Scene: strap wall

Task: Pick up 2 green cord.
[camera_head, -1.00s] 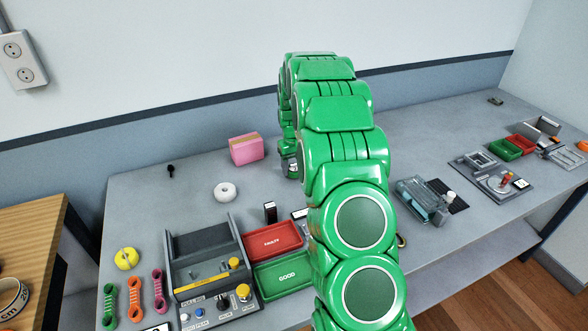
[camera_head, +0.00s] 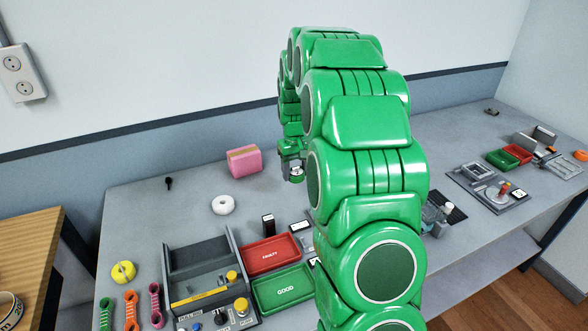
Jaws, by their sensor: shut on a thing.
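A green cord (camera_head: 105,314) lies at the front left corner of the grey workbench, partly cut off by the picture's lower edge. It is the only green cord I can make out. My gripper (camera_head: 295,174) is over the middle of the bench, right of a pink box and far from that cord. It is small and partly hidden by my green arm.
An orange cord (camera_head: 131,311) and a purple cord (camera_head: 155,305) lie beside the green one. A yellow roll (camera_head: 123,272), a grey fixture (camera_head: 198,262), a red tray (camera_head: 269,254) and a green tray (camera_head: 283,288) are nearby. A white ring (camera_head: 223,204) and the pink box (camera_head: 244,160) stand farther back.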

